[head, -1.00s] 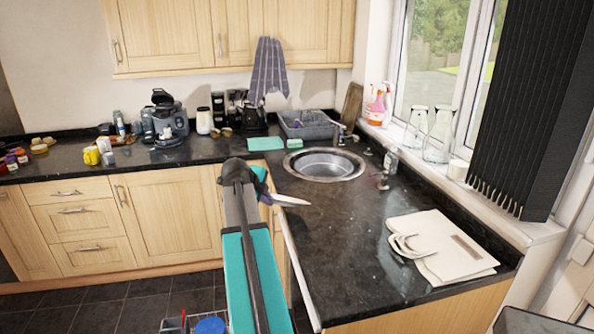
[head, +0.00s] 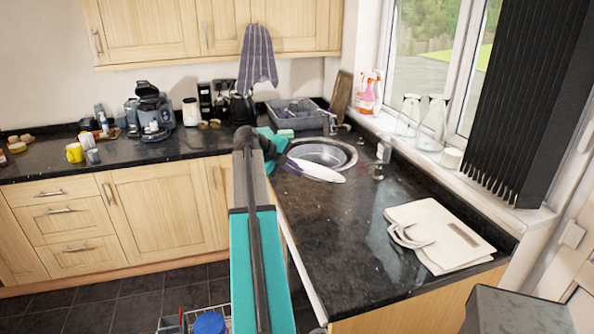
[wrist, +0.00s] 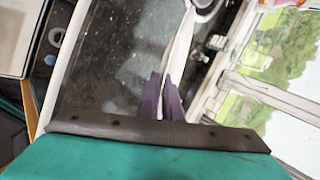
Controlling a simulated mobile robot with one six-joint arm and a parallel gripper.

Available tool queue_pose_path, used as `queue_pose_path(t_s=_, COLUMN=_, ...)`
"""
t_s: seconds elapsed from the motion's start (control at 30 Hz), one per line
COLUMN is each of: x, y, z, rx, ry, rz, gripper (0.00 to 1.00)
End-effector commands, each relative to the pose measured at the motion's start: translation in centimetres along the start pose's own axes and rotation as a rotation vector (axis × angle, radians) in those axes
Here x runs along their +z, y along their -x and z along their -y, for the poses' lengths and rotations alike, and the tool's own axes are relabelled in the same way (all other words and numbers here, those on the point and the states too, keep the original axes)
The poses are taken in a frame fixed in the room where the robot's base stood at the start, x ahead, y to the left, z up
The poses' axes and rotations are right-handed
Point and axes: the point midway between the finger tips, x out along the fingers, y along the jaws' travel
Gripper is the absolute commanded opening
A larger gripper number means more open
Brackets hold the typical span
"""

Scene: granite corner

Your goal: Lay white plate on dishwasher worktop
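The white plate (head: 316,171) shows as a thin, tilted pale oval in the head view, over the near edge of the sink. In the wrist view the plate (wrist: 179,42) is nearly edge-on, between the purple fingers of my gripper (wrist: 162,98). My gripper is shut on its rim and holds it above the dark worktop (head: 325,235). The near right stretch of worktop has bare room left of a folded cream bag (head: 438,235).
The round sink (head: 335,153) and a soap bottle (head: 384,150) are close to the plate. A grey dish rack (head: 297,117) stands behind. Glass bottles (head: 436,125) line the window sill. A grey block (head: 520,312) stands at the near right.

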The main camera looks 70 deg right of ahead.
Motion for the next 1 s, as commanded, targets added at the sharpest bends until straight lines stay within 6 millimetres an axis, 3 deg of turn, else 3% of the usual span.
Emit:
queue_pose_path(t_s=0.63, x=-0.2, y=-0.5, z=0.1, rx=-0.003, ry=-0.013, rz=-0.003, gripper=0.00)
queue_pose_path(t_s=1.0, x=-0.5, y=-2.4, z=-1.0, rx=-0.024, ry=-0.013, rz=-0.004, gripper=0.00)
